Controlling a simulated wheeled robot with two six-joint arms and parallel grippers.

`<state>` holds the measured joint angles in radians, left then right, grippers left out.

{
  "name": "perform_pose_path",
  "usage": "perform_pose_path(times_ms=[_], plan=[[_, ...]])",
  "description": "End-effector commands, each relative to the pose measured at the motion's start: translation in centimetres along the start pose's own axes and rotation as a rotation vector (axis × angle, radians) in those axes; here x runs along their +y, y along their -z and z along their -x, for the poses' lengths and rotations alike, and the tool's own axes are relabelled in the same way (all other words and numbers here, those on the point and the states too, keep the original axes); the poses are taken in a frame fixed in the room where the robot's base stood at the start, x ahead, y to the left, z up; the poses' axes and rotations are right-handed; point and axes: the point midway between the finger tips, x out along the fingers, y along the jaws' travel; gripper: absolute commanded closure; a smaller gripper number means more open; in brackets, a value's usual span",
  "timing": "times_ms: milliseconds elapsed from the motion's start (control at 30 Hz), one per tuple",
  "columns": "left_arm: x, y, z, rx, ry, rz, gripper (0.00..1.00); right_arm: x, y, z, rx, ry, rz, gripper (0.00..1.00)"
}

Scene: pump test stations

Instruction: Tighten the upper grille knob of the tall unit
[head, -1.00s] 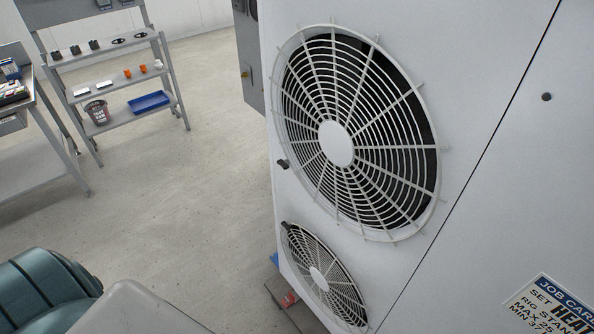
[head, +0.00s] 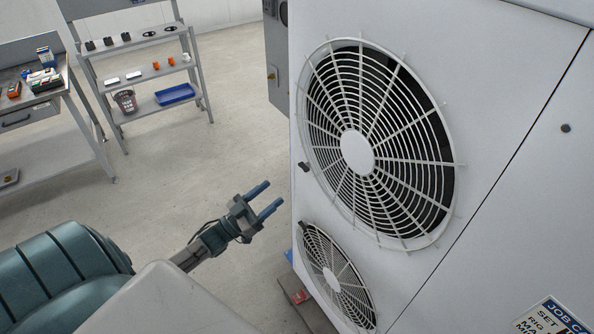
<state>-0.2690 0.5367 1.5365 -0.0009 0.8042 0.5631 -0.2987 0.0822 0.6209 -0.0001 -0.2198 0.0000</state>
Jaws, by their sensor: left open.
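The tall white unit (head: 480,140) fills the right of the view, with an upper round fan grille (head: 357,153) and a lower grille (head: 331,280). The small dark upper grille knob (head: 304,166) sits at the left rim of the upper grille. A second dark knob (head: 301,226) sits at the upper left of the lower grille. My left gripper (head: 264,195) is open and empty, left of the unit and lower than the upper knob, with a visible gap in the picture. Its two blue fingers point up and right. My right gripper is not in view.
A shelf rack (head: 150,103) with a blue tray (head: 175,94) and a mesh bin (head: 125,101) stands at the back left. A workbench (head: 70,92) with tools is at the far left. A job card (head: 552,318) is on the unit. The floor between is clear.

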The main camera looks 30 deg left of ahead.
Motion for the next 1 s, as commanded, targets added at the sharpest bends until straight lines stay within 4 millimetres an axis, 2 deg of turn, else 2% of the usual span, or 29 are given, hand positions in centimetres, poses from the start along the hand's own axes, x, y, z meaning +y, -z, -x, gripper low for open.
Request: perform_pose_path(times_ms=[500,700,1000], plan=[[-0.1,0.2,-8.7,0.000,0.005,0.001,0.44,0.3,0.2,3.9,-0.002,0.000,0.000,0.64],[-0.1,-0.1,-10.2,-0.003,0.004,0.001,0.44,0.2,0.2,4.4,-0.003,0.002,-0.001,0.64],[-0.1,-0.2,-10.4,-0.004,0.003,0.000,0.44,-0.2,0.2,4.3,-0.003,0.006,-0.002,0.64]])
